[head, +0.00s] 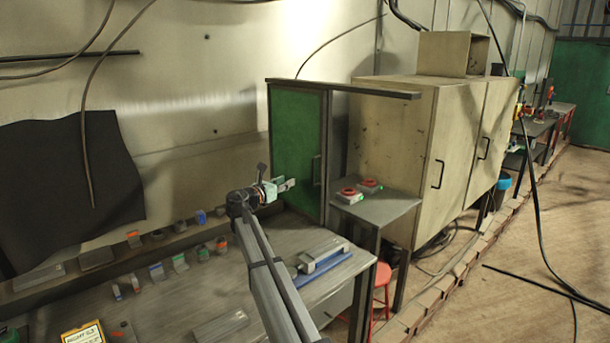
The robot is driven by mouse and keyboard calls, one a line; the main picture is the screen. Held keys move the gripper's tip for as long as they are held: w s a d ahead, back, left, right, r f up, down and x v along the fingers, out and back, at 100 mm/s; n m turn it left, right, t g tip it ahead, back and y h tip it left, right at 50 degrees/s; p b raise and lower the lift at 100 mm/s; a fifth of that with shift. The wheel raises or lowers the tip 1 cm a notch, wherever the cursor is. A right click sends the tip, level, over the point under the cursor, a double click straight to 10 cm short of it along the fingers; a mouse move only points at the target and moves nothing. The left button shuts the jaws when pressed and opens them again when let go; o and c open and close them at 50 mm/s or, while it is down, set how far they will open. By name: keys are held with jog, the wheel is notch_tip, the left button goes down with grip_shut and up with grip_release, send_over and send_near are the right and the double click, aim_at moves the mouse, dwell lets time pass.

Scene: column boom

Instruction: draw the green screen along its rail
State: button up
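The green screen (297,145) is a flat upright panel in a dark frame, standing at the left end of its rail. The rail (375,89) is a dark bar running along the top, from above the screen to the right, in front of a beige cabinet. A thin upright handle (317,168) is on the screen's right side. My gripper (289,185) is in front of the screen's lower part, left of the handle and apart from it in the picture. Its fingers point right; they are too small to tell if they are open. I cannot tell whether it touches the screen.
A small table (385,211) with two red-topped devices (360,190) stands right of the screen. Below my arm is a grey workbench (180,300) with small blocks and a blue-based tool (322,262). A beige cabinet (395,140) stands behind the rail. Open floor lies to the right.

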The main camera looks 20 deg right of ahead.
jog(key=p, duration=0.5)
send_over(313, 183)
jog(key=shift+w+d+r, duration=0.1)
jog(key=shift+w, duration=0.2)
jog(key=shift+c, duration=0.3)
grip_shut()
